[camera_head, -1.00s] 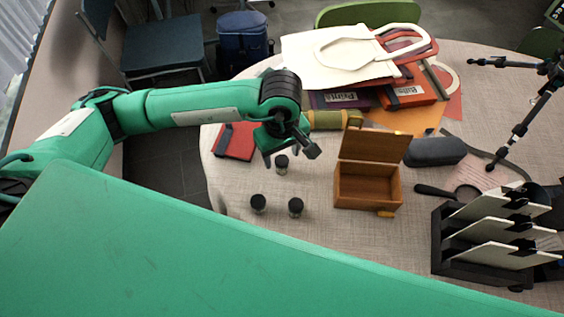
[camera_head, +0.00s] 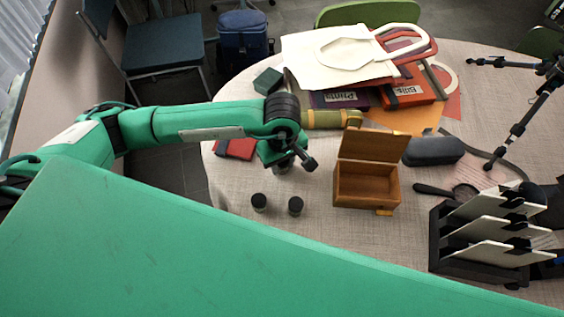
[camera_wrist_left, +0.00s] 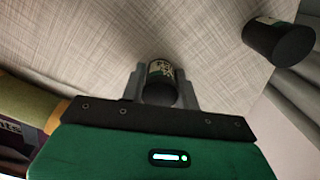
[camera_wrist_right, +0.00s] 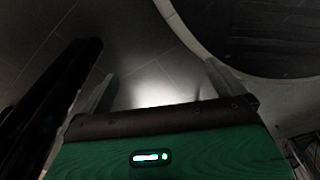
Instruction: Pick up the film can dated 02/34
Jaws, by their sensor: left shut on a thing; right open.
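Three small dark-capped film cans are on the table. My left gripper (camera_head: 283,160) points down and is shut on the farthest can, which shows between its fingers in the left wrist view (camera_wrist_left: 160,83). That can has a pale label with dark print too small to read; in the head view the gripper mostly hides it. A second can (camera_head: 259,202) and a third can (camera_head: 295,206) stand upright nearer to me, apart from the gripper. One other can (camera_wrist_left: 280,40) shows at upper right in the left wrist view. My right gripper (camera_wrist_right: 160,75) is open and empty, away from the table.
An open wooden box (camera_head: 367,185) stands right of the cans. A red notebook (camera_head: 236,149), a green-gold cylinder (camera_head: 330,119) and a dark green box (camera_head: 268,81) lie around my left arm. A black rack (camera_head: 470,265) is at right. Cloth between cans and wooden box is clear.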

